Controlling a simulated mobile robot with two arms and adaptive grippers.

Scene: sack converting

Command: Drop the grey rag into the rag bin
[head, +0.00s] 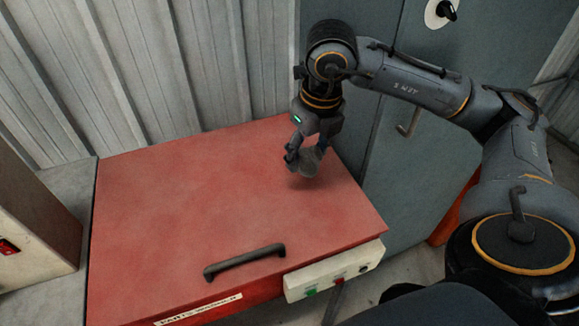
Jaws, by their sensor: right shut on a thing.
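The grey rag (310,163) is a small dark grey bundle in the fingers of my right gripper (305,158). The gripper points down and is shut on the rag. It holds the rag over the right part of a red lid; whether the rag touches the lid I cannot tell. The red lid (190,205) is closed, has a dark handle, and its front label seems to read "PARTS WASHER". No rag bin can be made out for certain. My left gripper is not in view.
A control panel (335,270) with buttons juts from the red unit's front right. A grey cabinet (400,170) stands behind my right arm. An orange-red thing (452,215) shows partly behind the arm. A beige box (32,225) with a red switch stands at the left.

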